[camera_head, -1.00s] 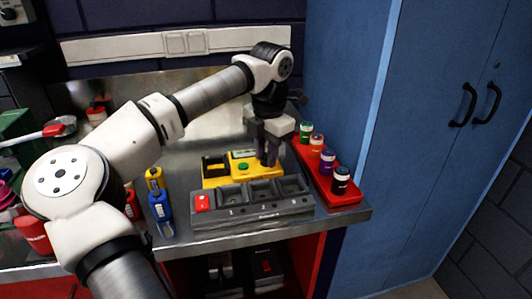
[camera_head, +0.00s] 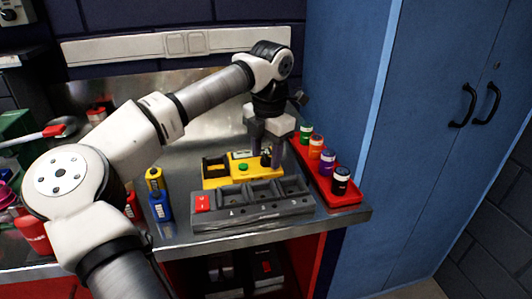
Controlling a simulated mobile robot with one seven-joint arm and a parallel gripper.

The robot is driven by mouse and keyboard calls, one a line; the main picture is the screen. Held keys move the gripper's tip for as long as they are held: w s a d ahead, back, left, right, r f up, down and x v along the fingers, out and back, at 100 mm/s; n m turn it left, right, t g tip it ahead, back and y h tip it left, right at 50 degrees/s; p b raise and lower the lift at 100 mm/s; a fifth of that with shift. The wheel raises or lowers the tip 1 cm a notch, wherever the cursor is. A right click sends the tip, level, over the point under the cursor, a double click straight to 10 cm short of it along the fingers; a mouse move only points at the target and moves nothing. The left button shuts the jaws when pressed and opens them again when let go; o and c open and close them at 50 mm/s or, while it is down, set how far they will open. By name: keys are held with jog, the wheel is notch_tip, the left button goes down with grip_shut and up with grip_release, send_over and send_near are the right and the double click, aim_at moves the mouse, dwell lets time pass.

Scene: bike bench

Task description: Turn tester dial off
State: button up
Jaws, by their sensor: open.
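The yellow tester (camera_head: 226,180) sits on the metal bench, behind a grey charger-like tray. It has a green button (camera_head: 243,167) near its middle and a dark recess at its left end. A small dark dial (camera_head: 266,157) shows at its right end, between my gripper's fingers; its pointer setting is too small to read. My gripper (camera_head: 266,160) points down over the tester's right end and is open, with one finger to each side of the dial. I cannot tell whether the fingers touch it.
The grey tray (camera_head: 250,213) with a red switch (camera_head: 202,203) stands just in front. A red rack (camera_head: 340,198) with several small bottles stands close on the right. Yellow and blue bottles (camera_head: 161,207) stand left. A blue cabinet (camera_head: 430,130) borders the right.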

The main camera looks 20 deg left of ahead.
notch_tip(320, 180, up, 13)
jog(key=shift+s+d+r, duration=0.15)
jog(key=shift+d+r, duration=0.05)
jog(key=shift+d, duration=0.2)
dwell(0.4)
